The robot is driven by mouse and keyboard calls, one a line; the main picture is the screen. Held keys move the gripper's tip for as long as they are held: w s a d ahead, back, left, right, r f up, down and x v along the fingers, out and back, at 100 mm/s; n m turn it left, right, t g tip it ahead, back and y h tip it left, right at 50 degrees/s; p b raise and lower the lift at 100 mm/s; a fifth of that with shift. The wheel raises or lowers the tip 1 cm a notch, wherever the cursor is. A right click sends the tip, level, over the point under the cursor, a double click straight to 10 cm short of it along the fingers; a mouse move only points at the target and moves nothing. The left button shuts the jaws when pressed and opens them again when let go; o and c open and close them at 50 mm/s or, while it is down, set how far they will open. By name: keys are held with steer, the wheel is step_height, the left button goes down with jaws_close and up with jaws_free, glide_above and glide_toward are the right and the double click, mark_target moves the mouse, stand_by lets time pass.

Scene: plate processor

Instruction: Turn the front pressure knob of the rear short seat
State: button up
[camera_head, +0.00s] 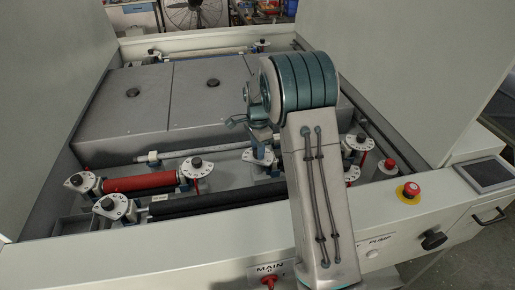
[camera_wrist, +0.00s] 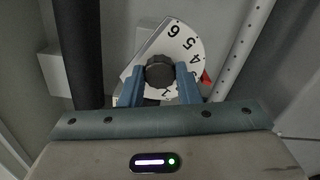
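In the wrist view a round black knob (camera_wrist: 160,71) sits on a white dial plate (camera_wrist: 183,45) with black numerals; 6, 5, 4 and 3 can be read. My gripper (camera_wrist: 160,84) has its two blue fingers on the left and right sides of the knob, with no clear gap, so it looks shut on it. A red piece (camera_wrist: 207,77) shows at the dial's right edge. In the head view my gripper (camera_head: 262,150) is down at a dial near the machine's middle, left of my arm; my arm and fingers partly hide that knob.
A red roller (camera_head: 138,183) and a black roller (camera_head: 215,200) with similar knobs lie left. Grey covers (camera_head: 140,95) fill the back left. A red emergency button (camera_head: 411,190) is on the front right rim. Tall panels (camera_head: 425,70) flank the well. In the wrist view a perforated bar (camera_wrist: 232,50) stands right.

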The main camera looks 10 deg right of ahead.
steer(key=shift+n, duration=0.4)
steer(key=shift+n+b, duration=0.75)
steer(key=shift+n, duration=0.25)
steer(key=n+b, duration=0.1)
steer(key=n, duration=0.2)
steer(key=shift+n, duration=0.3)
steer(key=n+b, duration=0.1)
steer(key=n, duration=0.2)
steer(key=shift+n, duration=0.3)
steer(key=n+b, duration=0.1)
steer(key=n, duration=0.2)
steer(key=shift+n, duration=0.3)
steer(key=n, duration=0.5)
steer(key=shift+r+n, duration=0.1)
steer(key=shift+n, duration=2.4)
